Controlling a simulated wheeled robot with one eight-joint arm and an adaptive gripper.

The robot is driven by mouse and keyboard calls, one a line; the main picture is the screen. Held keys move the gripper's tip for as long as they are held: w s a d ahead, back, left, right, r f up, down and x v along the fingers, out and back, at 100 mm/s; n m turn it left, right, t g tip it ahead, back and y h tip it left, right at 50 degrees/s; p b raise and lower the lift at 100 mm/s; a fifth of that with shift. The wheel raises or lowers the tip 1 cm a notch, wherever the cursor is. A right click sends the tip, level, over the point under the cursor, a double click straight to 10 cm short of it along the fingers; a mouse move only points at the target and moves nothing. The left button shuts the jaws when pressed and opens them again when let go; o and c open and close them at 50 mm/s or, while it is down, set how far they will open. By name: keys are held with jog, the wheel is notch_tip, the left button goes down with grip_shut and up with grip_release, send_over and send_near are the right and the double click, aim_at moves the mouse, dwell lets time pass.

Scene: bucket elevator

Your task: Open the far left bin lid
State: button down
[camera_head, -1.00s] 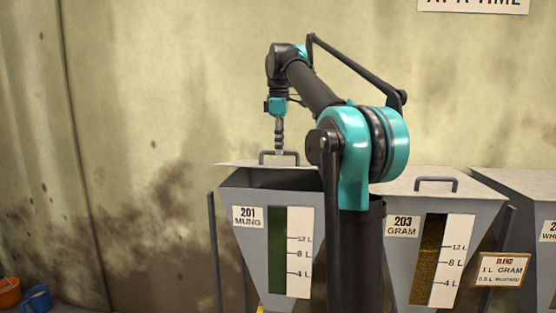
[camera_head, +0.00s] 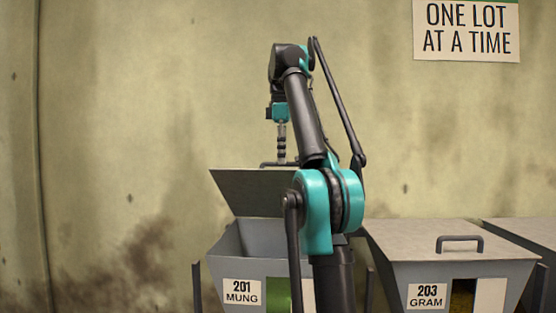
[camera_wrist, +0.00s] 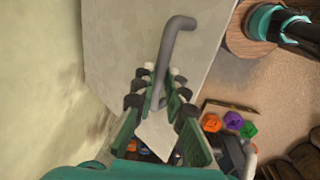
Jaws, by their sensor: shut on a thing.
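The far left bin (camera_head: 226,268), labelled 201 MUNG, stands in the head view with its grey lid (camera_head: 245,192) tilted up, its front edge well above the rim. Part of the bin's inner wall shows under the lid. My gripper (camera_head: 282,157) is above the raised lid, at its dark handle (camera_head: 268,164). In the wrist view my gripper (camera_wrist: 160,92) is shut on the bent handle (camera_wrist: 172,45), with the lid (camera_wrist: 115,40) beneath. My arm hides the right part of the lid and bin.
The 203 GRAM bin (camera_head: 410,268) stands to the right with its lid (camera_head: 420,238) closed. Another closed bin (camera_head: 530,232) is at the right edge. A stained wall (camera_head: 120,120) rises behind. The wrist view shows several coloured blocks (camera_wrist: 232,121) in a box below.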

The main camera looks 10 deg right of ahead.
jog(key=shift+w+d+f, duration=0.15)
jog(key=shift+w+d, duration=0.1)
jog(key=shift+w, duration=0.4)
jog(key=c, duration=2)
grip_release()
jog(key=shift+o, duration=1.2)
jog(key=shift+w+d+f, duration=0.15)
jog(key=shift+w+f, duration=0.1)
jog(key=shift+w, duration=0.15)
jog(key=shift+o, duration=1.1)
jog(key=shift+s+r, duration=0.1)
jog(key=shift+s, duration=0.15)
